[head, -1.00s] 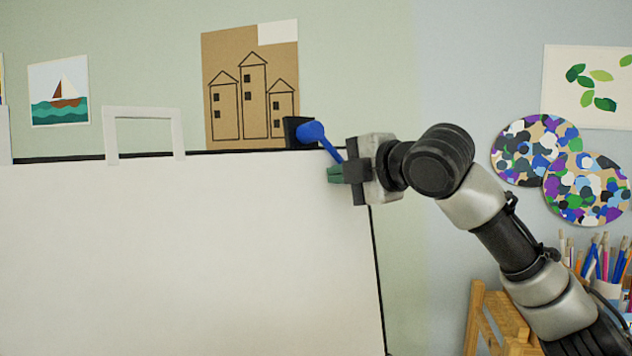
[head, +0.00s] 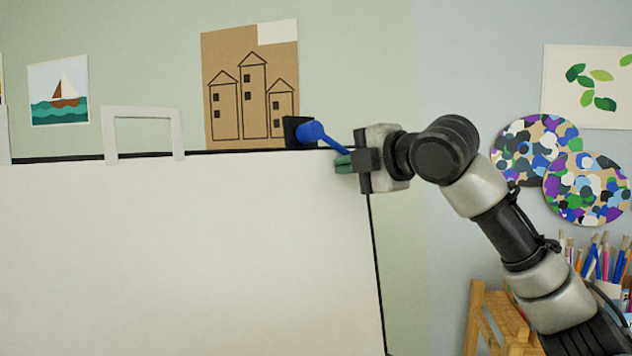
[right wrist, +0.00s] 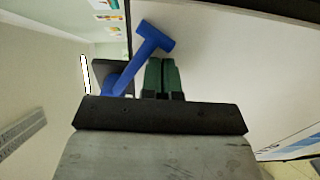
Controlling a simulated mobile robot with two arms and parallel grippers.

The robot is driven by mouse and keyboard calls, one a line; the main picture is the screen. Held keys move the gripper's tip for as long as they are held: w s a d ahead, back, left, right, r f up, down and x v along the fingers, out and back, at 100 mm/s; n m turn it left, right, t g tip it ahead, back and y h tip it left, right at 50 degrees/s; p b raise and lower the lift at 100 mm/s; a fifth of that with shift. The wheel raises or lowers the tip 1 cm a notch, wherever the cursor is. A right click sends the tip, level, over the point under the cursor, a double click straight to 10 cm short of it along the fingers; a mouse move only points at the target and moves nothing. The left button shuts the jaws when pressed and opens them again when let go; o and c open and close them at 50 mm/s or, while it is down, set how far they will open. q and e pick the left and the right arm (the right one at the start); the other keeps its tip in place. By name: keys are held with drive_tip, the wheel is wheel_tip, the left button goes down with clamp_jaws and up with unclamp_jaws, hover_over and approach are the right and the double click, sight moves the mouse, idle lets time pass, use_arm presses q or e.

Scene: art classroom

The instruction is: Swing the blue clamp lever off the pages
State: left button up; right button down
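The blue clamp lever (head: 322,137) is pivoted on a black clamp block (head: 292,130) at the top right corner of the white pages (head: 190,250). It points right and slightly down, its far end near the page's right edge. In the right wrist view the lever (right wrist: 137,65) ends in a crossbar. My right gripper (head: 343,163) is just below the lever's far end. Its green fingers (right wrist: 162,78) are together with nothing between them, beside the lever; whether they touch it is unclear. My left gripper is not in view.
A white handle-shaped frame (head: 143,113) rises at the board's top edge. A wooden stand (head: 490,320) and a container of brushes (head: 607,290) are at lower right. Pictures and painted palettes (head: 588,188) hang on the wall.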

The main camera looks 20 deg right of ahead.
drive_tip(key=shift+d, duration=0.1)
drive_tip(key=shift+w+d+r, duration=0.35)
drive_tip(key=shift+d+r, duration=0.2)
drive_tip(key=shift+r, duration=0.2)
drive_tip(key=shift+w+d+r, duration=0.15)
drive_tip(key=shift+d+r, duration=0.05)
drive_tip(key=shift+r, duration=0.25)
drive_tip(key=shift+w+d+r, duration=0.15)
drive_tip(key=shift+r, duration=0.25)
drive_tip(key=shift+r, duration=0.1)
